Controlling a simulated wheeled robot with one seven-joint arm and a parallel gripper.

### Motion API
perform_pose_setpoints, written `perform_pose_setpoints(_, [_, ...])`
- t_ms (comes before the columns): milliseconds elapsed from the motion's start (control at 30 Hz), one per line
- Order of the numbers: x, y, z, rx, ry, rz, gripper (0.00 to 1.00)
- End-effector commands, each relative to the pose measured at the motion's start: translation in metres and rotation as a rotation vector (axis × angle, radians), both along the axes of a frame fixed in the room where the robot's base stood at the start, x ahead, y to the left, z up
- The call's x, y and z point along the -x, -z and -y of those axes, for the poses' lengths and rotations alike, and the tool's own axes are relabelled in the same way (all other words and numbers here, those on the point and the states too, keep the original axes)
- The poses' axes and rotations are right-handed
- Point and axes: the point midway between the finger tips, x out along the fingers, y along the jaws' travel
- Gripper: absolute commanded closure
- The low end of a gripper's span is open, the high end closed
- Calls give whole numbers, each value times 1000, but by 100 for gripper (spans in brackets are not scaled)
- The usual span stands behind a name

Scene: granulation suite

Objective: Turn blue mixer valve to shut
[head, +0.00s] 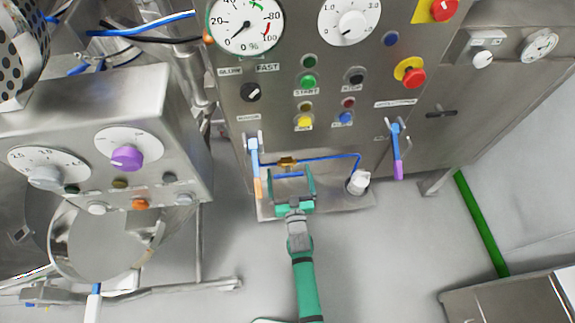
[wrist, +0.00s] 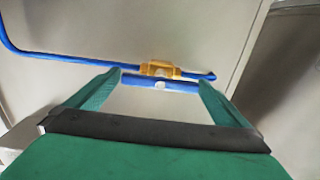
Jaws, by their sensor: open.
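A brass valve body (head: 287,162) sits on a thin blue pipe low on the steel mixer cabinet. A short blue handle (head: 288,175) lies just below it, roughly along the pipe. In the wrist view, the brass body (wrist: 160,69) and the blue handle (wrist: 145,82) show ahead, with a pale round spot at the handle's middle. My green gripper (head: 292,168) is open in front of the valve. In the wrist view, the fingers of my gripper (wrist: 158,80) stand on either side of the handle, which spans most of the gap. Contact cannot be told.
A blue lever with an orange end (head: 257,185) hangs just left of my gripper. A blue lever with a purple end (head: 397,165) hangs to the right. A white fitting (head: 358,182) ends the pipe. Buttons and dials fill the panel above. Grey floor (head: 370,260) is clear below.

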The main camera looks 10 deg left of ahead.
Motion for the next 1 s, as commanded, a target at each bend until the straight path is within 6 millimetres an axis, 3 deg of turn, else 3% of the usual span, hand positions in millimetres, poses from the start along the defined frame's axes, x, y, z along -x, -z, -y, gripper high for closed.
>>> perform_pose_setpoints(333, [-31,-1,-10,0,-1,1,0])
perform_pose_setpoints(833, [-38,0,-9,-1,3,0,0])
perform_pose_setpoints(1000, [-38,0,-9,-1,4,0,37])
